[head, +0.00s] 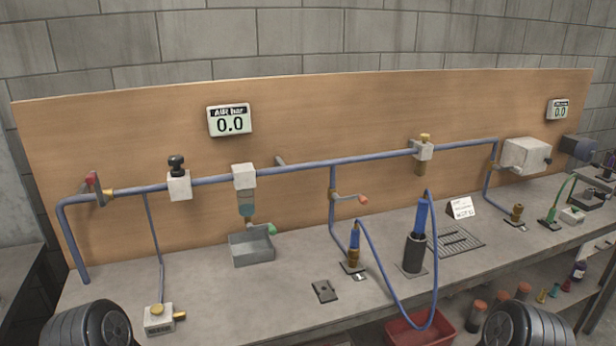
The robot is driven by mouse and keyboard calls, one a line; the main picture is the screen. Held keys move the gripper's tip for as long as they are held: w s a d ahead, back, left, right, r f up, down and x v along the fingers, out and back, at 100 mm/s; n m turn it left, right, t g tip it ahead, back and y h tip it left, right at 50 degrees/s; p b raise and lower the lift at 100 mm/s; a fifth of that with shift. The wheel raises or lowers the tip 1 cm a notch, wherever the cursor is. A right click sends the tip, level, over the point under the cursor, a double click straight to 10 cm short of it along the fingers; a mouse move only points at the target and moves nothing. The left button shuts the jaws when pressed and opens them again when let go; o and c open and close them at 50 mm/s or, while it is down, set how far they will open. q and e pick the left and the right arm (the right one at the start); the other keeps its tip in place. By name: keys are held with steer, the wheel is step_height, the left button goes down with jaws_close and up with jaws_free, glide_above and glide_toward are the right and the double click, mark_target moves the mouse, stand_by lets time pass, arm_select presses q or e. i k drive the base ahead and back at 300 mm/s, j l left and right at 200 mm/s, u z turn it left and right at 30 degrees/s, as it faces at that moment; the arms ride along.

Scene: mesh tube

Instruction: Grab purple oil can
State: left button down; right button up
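Neither gripper shows in the head view. Only dark, rounded, ribbed parts, apparently of my own arms, show at the bottom left and bottom right. Nothing is seen touching the purple container.
Small yellow, green and red cans (555,290) stand left of the purple one. Several orange-capped jars (478,309) stand farther left. The grey bench top (250,300) overhangs this shelf and carries blue pipes (290,167). A red bin (425,330) sits below its front edge.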

mark_target(579, 268)
steer(key=z, duration=1.6)
steer(key=i+l+z, duration=0.35)
steer(key=i, duration=0.35)
steer(key=i+z, duration=0.35)
steer(key=i, duration=0.35)
steer(key=i+l, duration=0.1)
steer(key=i, duration=2.3)
steer(key=i+l+u, duration=0.1)
steer(key=i+u, duration=0.25)
steer(key=i+l+u, duration=0.2)
steer(key=i+u, duration=0.2)
steer(key=i+l+u, duration=0.95)
steer(key=l+u, duration=0.15)
steer(key=l, duration=0.2)
steer(key=i+l+u, duration=0.2)
steer(key=l+u, duration=0.55)
steer(key=l, duration=0.35)
steer(key=l+u, duration=0.4)
steer(key=l, duration=0.25)
steer(key=i, duration=0.05)
